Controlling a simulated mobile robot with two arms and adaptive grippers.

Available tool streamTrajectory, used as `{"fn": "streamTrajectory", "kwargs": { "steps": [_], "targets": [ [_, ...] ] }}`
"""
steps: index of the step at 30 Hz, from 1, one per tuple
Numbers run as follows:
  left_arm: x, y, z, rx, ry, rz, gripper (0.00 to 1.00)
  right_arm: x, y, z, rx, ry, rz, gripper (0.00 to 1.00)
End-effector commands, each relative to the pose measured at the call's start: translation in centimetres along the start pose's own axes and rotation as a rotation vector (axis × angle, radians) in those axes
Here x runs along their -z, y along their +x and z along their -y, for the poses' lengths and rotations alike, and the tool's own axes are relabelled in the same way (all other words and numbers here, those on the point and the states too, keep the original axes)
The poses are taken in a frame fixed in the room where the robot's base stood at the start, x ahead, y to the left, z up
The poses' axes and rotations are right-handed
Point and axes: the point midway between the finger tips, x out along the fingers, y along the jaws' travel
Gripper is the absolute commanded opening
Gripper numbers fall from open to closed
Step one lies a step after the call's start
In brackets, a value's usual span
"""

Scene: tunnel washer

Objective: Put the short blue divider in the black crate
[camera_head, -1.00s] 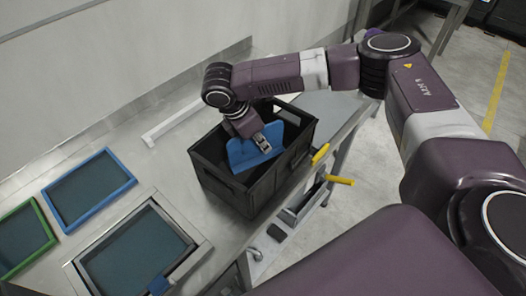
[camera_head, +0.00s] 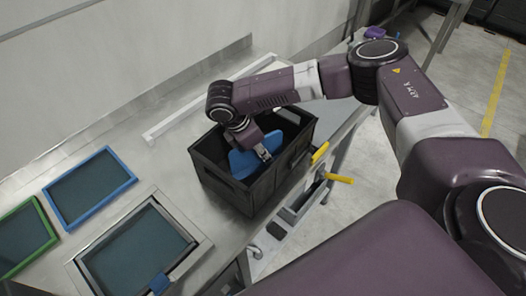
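The short blue divider (camera_head: 243,163) is inside the black crate (camera_head: 233,196), tilted, with its lower part hidden behind the crate's near wall. My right gripper (camera_head: 264,153) reaches down into the crate from above, and its fingers lie across the divider, with blue showing on both sides. It appears shut on the divider, though the fingertips are small and partly hidden. Whether the divider touches the crate floor cannot be seen. My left gripper is not in view.
A blue-framed panel (camera_head: 90,187) and a green-framed panel (camera_head: 24,236) lie on the metal table, left of a framed recess (camera_head: 137,253). A small blue piece (camera_head: 159,284) sits at its edge. Yellow handles (camera_head: 340,178) stick out right of the crate.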

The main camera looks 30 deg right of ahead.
Motion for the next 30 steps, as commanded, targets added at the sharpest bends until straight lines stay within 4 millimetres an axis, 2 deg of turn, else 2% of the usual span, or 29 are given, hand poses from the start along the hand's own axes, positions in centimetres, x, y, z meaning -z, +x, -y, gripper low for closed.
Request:
{"fn": "streamTrajectory", "kwargs": {
  "steps": [8,11,21,25,30],
  "targets": [
    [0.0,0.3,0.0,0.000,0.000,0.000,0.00,0.0,-0.8,-0.1,-0.002,0.000,-0.002,0.24],
    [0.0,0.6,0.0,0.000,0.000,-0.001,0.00,0.0,-2.4,-0.1,-0.002,0.000,-0.002,0.24],
    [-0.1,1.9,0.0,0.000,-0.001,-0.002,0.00,0.0,-9.6,-0.1,-0.002,0.000,-0.002,0.24],
    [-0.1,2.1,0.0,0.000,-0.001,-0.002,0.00,0.0,-11.3,-0.1,-0.002,0.000,-0.001,0.24],
    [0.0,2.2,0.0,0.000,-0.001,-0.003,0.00,-0.1,-12.2,0.0,0.000,0.000,-0.001,0.24]
  ]
}}
